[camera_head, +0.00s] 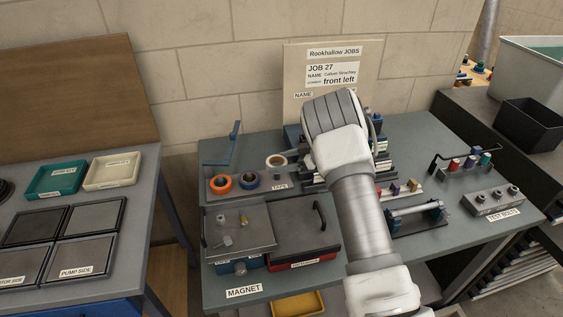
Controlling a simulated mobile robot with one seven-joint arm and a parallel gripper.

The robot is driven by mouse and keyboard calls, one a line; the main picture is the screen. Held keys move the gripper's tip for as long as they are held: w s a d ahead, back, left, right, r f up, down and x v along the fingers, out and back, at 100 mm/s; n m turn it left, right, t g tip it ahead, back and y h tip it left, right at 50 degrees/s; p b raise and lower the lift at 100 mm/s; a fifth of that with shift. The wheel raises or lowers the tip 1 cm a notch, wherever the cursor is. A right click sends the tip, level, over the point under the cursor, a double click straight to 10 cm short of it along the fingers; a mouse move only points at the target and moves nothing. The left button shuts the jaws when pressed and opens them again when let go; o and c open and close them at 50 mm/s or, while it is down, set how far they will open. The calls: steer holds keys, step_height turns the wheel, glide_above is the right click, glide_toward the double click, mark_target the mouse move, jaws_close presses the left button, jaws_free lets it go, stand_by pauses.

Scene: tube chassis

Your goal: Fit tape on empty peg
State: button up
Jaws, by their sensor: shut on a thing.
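No empty peg can be made out. My arm reaches over the bench from the lower right, and its wrist is to the right of the rolls, in front of the job board. My gripper's fingers are hidden behind my wrist, so what they hold cannot be seen.
The job board (332,79) stands at the back. A grey panel with small parts (239,228) and a red box with a black handle (303,246) are at front left. A blue bracket (235,143) rises at back left. The test bolts block (490,202) is at right.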

steer(key=shift+f, duration=0.2)
steer(key=shift+f+b, duration=0.35)
steer(key=shift+f, duration=0.15)
steer(key=shift+r, duration=0.1)
steer(key=shift+r+p, duration=0.55)
steer(key=shift+p, duration=0.2)
steer(key=shift+p, duration=0.45)
stand_by(0.3)
steer(key=shift+f, duration=0.3)
stand_by(0.3)
steer(key=shift+f+b, duration=0.35)
steer(key=shift+b, duration=0.05)
